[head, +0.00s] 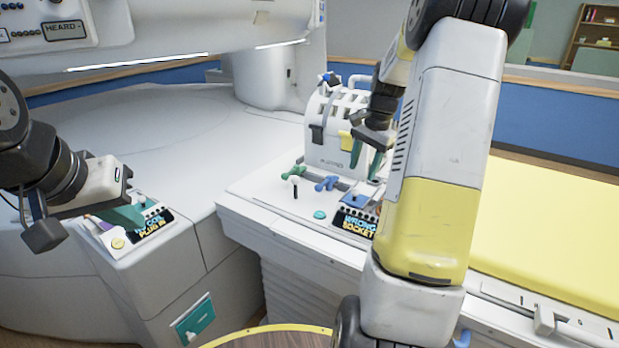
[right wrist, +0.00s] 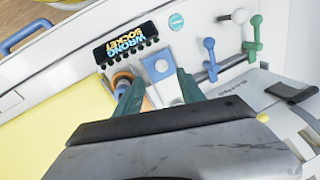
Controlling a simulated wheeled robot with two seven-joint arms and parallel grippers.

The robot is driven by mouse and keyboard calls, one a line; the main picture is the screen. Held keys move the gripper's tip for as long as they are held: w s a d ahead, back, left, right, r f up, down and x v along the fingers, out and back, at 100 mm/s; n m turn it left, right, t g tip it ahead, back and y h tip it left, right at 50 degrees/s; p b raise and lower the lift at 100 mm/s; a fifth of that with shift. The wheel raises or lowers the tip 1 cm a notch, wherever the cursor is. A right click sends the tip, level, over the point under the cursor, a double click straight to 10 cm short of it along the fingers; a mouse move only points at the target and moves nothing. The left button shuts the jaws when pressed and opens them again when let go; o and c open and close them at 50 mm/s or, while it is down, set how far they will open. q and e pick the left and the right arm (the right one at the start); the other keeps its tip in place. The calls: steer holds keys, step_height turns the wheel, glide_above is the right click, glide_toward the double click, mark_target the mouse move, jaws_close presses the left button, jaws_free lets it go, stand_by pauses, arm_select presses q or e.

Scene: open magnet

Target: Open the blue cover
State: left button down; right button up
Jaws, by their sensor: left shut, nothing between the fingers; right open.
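The blue cover (head: 355,200) is a small flat blue piece beside the "WRONG SOCKET" display on the white bench. In the right wrist view the blue cover (right wrist: 157,68) has a pale round spot and appears closed. My right gripper (head: 366,161) points down above and behind it, with its green fingers apart and nothing held. In the right wrist view the cover appears beyond and between the fingertips of this gripper (right wrist: 158,92); I cannot tell the height gap. My left gripper (head: 125,214) is shut and empty over the left control panel.
The "WRONG SOCKET" display (head: 355,224) borders the cover. Green and blue levers (head: 326,184), a white-topped stick (head: 294,185) and a teal button (head: 320,215) stand close by. A yellow pad (head: 550,240) lies at right.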

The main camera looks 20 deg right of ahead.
mark_target(356, 189)
steer(key=f, duration=0.2)
steer(key=w+f, duration=0.1)
steer(key=f, duration=0.5)
steer(key=shift+w+a, duration=0.4)
jaws_close()
stand_by(1.0)
